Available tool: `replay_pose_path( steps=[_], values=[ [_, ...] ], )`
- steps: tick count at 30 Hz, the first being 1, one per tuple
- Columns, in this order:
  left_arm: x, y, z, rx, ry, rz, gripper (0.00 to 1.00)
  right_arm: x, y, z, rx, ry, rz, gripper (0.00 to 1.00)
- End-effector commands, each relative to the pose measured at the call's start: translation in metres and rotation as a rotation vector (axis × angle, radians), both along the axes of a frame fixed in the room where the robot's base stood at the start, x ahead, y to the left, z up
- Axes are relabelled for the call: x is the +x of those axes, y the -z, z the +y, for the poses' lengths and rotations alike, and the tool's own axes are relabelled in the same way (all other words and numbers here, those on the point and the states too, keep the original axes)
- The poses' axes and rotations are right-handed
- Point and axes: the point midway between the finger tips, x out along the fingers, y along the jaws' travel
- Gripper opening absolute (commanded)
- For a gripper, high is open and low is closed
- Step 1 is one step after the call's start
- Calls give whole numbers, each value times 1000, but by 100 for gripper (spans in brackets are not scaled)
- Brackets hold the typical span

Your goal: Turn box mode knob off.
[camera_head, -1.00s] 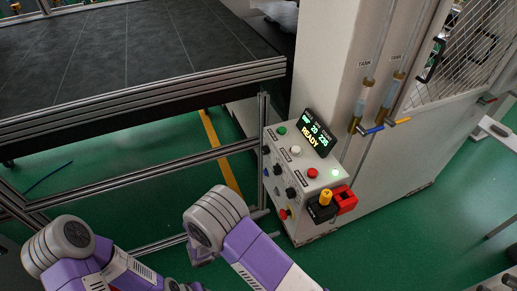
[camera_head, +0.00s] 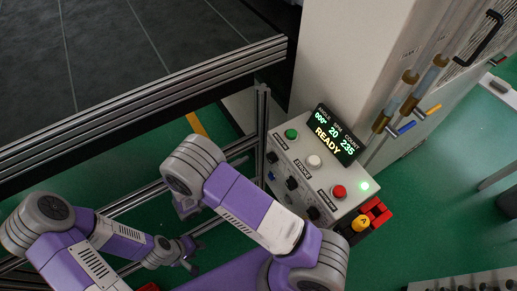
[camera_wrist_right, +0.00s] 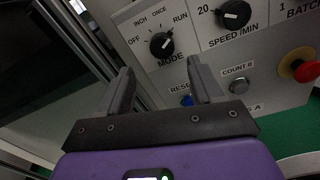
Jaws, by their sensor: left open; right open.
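The grey control box stands right of centre in the head view; its front (camera_head: 283,177) faces left. In the right wrist view the black mode knob (camera_wrist_right: 162,45) sits at the upper left of the panel, under the labels OFF, INCH, ONCE and RUN. Its white mark points up and right, towards RUN. My right gripper (camera_wrist_right: 164,73) is open and empty, its fingers below the knob on either side and apart from it. The head view mostly hides this gripper behind my arm. My left gripper (camera_head: 188,252) is low at the left, away from the box; its fingers are small.
A speed knob (camera_wrist_right: 234,14) is right of the mode knob. The lit display (camera_head: 335,134) reads READY. A metal frame rail (camera_head: 160,97) runs left of the box.

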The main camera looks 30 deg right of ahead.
Motion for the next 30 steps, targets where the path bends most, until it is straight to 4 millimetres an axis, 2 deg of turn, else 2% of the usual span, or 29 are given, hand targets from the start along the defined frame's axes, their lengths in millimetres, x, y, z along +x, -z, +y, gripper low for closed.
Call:
replay_pose_path(
  steps=[6, 12, 23, 25, 30],
  values=[
    [0, 0, 0, 0, 0, 0, 43, 3, 0, -35, -1, 4, 0, 65],
    [0, 0, 0, 0, 0, 0, 43, 6, 0, -60, 0, 3, 1, 65],
    [0, 0, 0, 0, 0, -1, 43, 8, 0, -68, -1, 0, -1, 65],
    [0, 0, 0, 0, 0, -1, 43, 7, 0, -68, -1, 1, -1, 59],
    [0, 0, 0, 0, 0, -1, 43, 7, 0, -68, -1, 1, -1, 33]
  ],
)
